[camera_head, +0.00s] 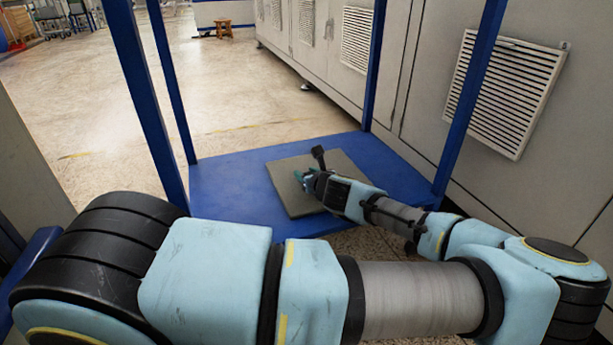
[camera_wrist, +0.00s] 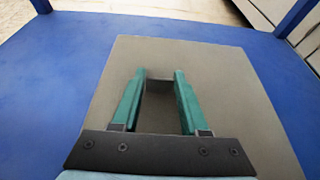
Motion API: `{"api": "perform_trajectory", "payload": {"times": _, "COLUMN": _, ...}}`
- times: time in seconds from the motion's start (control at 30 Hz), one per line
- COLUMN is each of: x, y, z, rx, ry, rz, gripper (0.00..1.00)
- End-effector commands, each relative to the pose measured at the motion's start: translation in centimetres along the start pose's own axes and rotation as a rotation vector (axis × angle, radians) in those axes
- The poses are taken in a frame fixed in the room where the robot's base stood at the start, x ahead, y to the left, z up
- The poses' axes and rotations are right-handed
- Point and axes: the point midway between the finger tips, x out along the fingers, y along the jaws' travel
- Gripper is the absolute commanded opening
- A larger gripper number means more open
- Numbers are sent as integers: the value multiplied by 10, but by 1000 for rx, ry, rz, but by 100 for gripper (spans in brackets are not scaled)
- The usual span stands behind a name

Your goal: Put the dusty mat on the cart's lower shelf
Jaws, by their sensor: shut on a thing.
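The dusty mat (camera_head: 285,190) is a flat grey-brown square lying on, or just above, the cart's blue lower shelf (camera_head: 222,182). In the wrist view the mat (camera_wrist: 225,65) fills the middle, with the blue shelf (camera_wrist: 45,85) showing on both sides. My gripper (camera_head: 303,178) reaches in low over the mat. Its green fingers (camera_wrist: 160,76) are apart with a small dark grey piece between their tips, and they are shut on it. This piece appears to be part of the mat. The mat's near edge is partly hidden by my arm and gripper.
Blue cart posts (camera_head: 146,95) rise around the shelf, one (camera_head: 470,95) close to my arm on the right. Grey cabinets with a white louvred vent (camera_head: 505,90) stand along the right. Open floor (camera_head: 80,110) lies to the left.

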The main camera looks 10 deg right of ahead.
Motion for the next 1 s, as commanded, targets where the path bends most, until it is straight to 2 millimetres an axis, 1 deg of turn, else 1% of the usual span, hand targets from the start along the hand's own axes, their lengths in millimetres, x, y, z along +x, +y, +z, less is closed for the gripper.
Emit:
{"api": "perform_trajectory", "payload": {"times": 0.17, "x": 1, "y": 0, "z": -2, "rx": 1, "ry": 0, "rz": 0, "gripper": 0}}
{"api": "perform_trajectory", "payload": {"times": 0.2, "x": 1, "y": 0, "z": -2, "rx": 0, "ry": 0, "rz": 0, "gripper": 47}}
{"api": "perform_trajectory", "payload": {"times": 0.43, "x": 0, "y": 0, "z": -1, "rx": 0, "ry": 0, "rz": 0, "gripper": 73}}
{"api": "perform_trajectory", "payload": {"times": 0.67, "x": 0, "y": 0, "z": -1, "rx": 0, "ry": 0, "rz": 0, "gripper": 74}}
{"api": "perform_trajectory", "payload": {"times": 0.77, "x": -2, "y": 0, "z": 2, "rx": -1, "ry": 0, "rz": -1, "gripper": 74}}
{"api": "perform_trajectory", "payload": {"times": 0.87, "x": -15, "y": -1, "z": 3, "rx": 1, "ry": 1, "rz": -2, "gripper": 74}}
{"api": "perform_trajectory", "payload": {"times": 1.0, "x": -43, "y": -1, "z": 6, "rx": 2, "ry": 0, "rz": -4, "gripper": 74}}
